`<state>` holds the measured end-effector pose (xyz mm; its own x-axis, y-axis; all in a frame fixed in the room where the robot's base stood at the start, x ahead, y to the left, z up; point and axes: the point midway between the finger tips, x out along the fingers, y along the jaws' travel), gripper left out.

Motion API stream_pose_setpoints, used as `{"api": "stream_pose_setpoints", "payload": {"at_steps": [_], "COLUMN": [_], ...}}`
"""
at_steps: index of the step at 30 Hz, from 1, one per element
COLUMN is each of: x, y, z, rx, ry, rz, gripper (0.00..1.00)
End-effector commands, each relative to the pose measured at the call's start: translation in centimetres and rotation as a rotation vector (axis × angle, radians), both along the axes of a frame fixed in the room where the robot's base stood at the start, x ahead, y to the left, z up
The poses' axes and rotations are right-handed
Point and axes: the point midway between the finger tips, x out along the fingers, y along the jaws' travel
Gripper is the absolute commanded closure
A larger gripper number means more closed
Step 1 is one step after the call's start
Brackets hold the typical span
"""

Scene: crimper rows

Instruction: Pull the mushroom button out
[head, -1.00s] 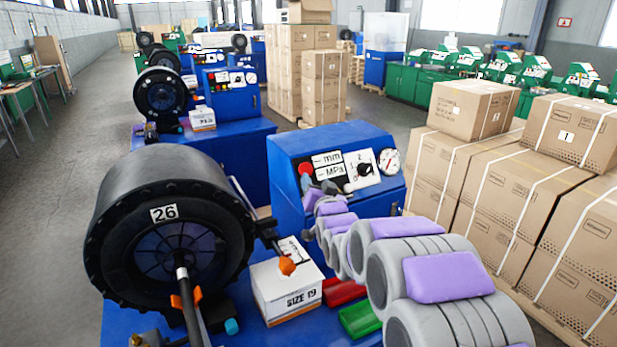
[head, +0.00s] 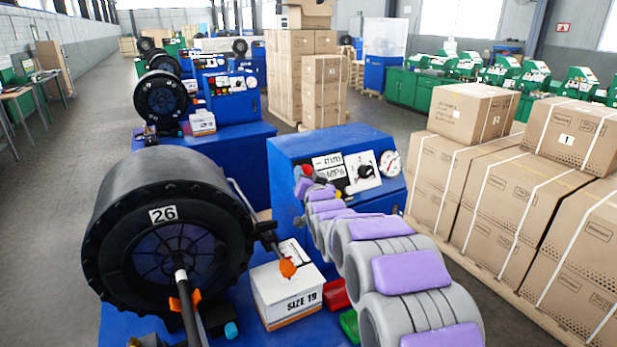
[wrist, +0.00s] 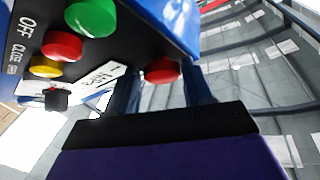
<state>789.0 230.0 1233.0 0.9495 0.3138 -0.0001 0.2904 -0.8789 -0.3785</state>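The red mushroom button (head: 307,170) is at the left end of the blue control panel's sloped face (head: 290,152). In the wrist view the red mushroom button (wrist: 163,69) shows between the two dark fingers of my gripper (wrist: 163,85). The fingers stand apart, one on each side of the red head, with a visible gap; I see no clear contact. In the head view my gripper (head: 303,193) is at the panel's left front, just below the button, and is partly hidden by my arm.
The panel also carries green (wrist: 91,16), red (wrist: 62,46) and yellow (wrist: 46,67) buttons, a black knob (head: 365,172) and a gauge (head: 391,163). A large black drum (head: 125,200) and a SIZE 19 box (head: 285,300) stand left of my arm. Cardboard boxes (head: 500,200) stand right.

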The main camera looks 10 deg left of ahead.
Motion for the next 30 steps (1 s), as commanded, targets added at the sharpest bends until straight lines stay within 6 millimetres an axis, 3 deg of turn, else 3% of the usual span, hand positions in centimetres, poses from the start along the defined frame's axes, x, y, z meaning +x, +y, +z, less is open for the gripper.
{"api": "stream_pose_setpoints", "payload": {"at_steps": [2,15,30], "x": [0.0,-0.03,-0.99], "y": [0.01,0.03,-0.7], "z": [-0.02,-0.06,0.7], "rx": [0.0,0.0,0.001], "ry": [0.0,0.001,0.002], "rz": [0.0,0.0,-0.001], "gripper": [0.57,0.99,1.0]}}
